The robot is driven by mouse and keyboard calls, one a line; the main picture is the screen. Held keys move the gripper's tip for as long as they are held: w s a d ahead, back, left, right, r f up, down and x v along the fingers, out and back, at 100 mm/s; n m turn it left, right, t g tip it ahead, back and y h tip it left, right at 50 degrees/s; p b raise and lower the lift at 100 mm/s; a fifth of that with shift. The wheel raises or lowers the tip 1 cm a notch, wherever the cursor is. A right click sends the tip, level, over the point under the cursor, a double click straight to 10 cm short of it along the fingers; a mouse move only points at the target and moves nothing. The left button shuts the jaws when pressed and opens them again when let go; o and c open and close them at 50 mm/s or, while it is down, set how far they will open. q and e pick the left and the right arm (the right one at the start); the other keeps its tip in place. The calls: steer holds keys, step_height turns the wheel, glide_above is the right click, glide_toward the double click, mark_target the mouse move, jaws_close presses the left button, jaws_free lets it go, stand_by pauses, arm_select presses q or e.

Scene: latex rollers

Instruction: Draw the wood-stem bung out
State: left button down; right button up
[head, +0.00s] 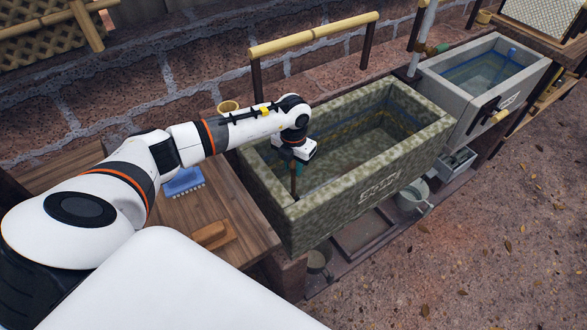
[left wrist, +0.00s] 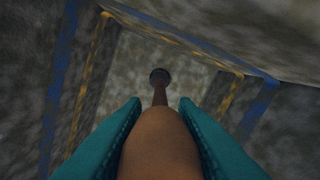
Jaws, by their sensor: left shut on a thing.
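The wood-stem bung shows in the left wrist view as a thick brown handle (left wrist: 160,140). It narrows to a thin stem that runs down to a dark round end (left wrist: 160,75) at the trough floor. I cannot tell whether that end is seated or raised. In the head view a brown piece of the stem (head: 293,186) shows below my left gripper (head: 297,166), inside the mossy stone trough (head: 375,185). The teal fingers of my left gripper (left wrist: 160,103) are shut around the handle, one on each side. My right gripper is not in view.
Trough walls rise close around the gripper; a bamboo rail (head: 313,35) runs behind. A wooden counter (head: 235,190) at left holds a blue brush (head: 183,182) and a wooden block (head: 210,234). A paler second basin (head: 455,103) stands right.

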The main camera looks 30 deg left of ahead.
arm_select(q)
steer(key=shift+r+p, duration=1.85)
steer(key=shift+r, duration=0.65)
